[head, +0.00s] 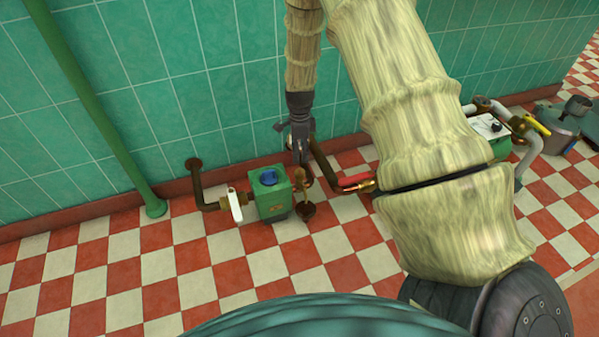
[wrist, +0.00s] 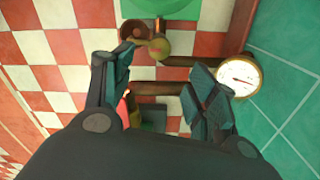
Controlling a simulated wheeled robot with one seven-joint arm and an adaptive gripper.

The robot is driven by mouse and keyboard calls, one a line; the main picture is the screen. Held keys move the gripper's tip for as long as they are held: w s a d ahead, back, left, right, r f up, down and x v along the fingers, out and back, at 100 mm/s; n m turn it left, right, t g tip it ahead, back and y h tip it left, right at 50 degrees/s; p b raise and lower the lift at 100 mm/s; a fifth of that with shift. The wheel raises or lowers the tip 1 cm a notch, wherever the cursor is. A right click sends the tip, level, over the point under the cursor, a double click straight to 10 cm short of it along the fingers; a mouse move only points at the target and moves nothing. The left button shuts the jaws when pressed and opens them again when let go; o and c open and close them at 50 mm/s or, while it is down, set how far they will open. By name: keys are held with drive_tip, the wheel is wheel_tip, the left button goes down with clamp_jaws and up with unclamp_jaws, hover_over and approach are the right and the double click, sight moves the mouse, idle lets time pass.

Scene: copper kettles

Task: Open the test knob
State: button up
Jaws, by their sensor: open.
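A green box (head: 272,203) on the pipe run near the wall carries a blue round knob (head: 268,177) on top. A small brass fitting with a rounded end (head: 303,178) is right of the box; its rounded end also shows in the wrist view (wrist: 160,48). No label marks which is the test knob. My gripper (head: 300,160) points down just above the brass fitting. In the wrist view its two fingers (wrist: 158,72) are spread apart with nothing between the tips, and the brass end lies beyond them. Contact cannot be judged.
A white lever (head: 235,206) is left of the box and a red lever (head: 357,182) is right. A round white gauge (wrist: 240,76) is close to the right finger. A green post (head: 105,120) stands left. More pipes and a yellow lever (head: 537,126) are at right. Checkered floor in front is clear.

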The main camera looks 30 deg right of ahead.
sight(300, 171)
wheel_tip(300, 171, down, 10)
drive_tip(key=b, duration=0.4)
drive_tip(key=shift+f, duration=0.2)
drive_tip(key=shift+c, duration=0.2)
drive_tip(key=c, duration=1)
